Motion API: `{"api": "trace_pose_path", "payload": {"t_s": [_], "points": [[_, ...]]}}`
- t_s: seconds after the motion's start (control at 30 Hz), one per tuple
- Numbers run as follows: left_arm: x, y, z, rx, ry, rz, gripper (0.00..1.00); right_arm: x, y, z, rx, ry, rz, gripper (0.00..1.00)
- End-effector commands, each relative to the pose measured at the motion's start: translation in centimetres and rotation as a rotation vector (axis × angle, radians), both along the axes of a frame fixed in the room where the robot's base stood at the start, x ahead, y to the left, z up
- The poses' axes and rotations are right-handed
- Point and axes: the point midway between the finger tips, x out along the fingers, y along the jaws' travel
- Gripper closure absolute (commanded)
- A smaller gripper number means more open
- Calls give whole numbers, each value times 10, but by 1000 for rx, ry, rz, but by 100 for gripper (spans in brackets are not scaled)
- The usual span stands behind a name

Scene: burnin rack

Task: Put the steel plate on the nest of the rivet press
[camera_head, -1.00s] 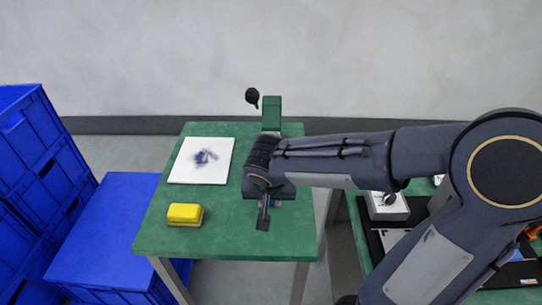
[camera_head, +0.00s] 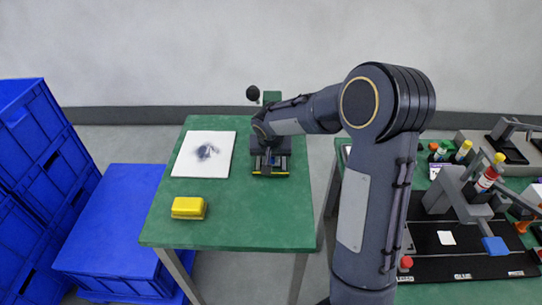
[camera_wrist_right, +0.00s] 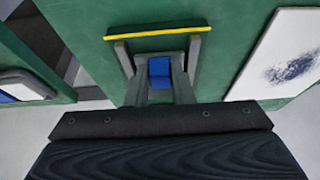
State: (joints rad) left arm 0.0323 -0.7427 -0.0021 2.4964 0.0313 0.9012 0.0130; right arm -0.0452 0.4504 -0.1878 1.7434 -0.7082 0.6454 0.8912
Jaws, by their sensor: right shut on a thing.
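The rivet press stands at the back of the green table, with a green column (camera_head: 272,97) and a black lever knob (camera_head: 252,92). A dark base with a yellow front strip (camera_head: 270,173) lies before the column; the strip also shows in the wrist view (camera_wrist_right: 157,36). My right gripper (camera_head: 269,161) is over this base, pointing down, its fingers shut (camera_wrist_right: 160,78). What it holds, the steel plate as far as I can tell, is mostly hidden. A small blue piece (camera_wrist_right: 159,69) shows between the fingers. I cannot tell whether the plate touches the nest. My left gripper is out of view.
A white board with a dark smudge (camera_head: 204,152) and a yellow box (camera_head: 188,208) lie left of the press. Blue crates (camera_head: 118,225) stand left of the table. A second table on the right holds a black mat (camera_head: 440,262), fixtures and bottles. The green table's front (camera_head: 245,222) is clear.

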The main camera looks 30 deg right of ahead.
Motion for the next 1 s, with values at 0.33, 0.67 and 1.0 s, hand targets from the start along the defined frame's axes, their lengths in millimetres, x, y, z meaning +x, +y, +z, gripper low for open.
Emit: {"api": "trace_pose_path", "payload": {"t_s": [0.33,0.67,1.0], "points": [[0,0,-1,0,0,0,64,0,0,-5,-1,-1,0,100],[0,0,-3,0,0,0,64,0,0,-6,-1,-1,0,57],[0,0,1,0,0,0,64,-2,1,3,0,-3,-1,57]]}}
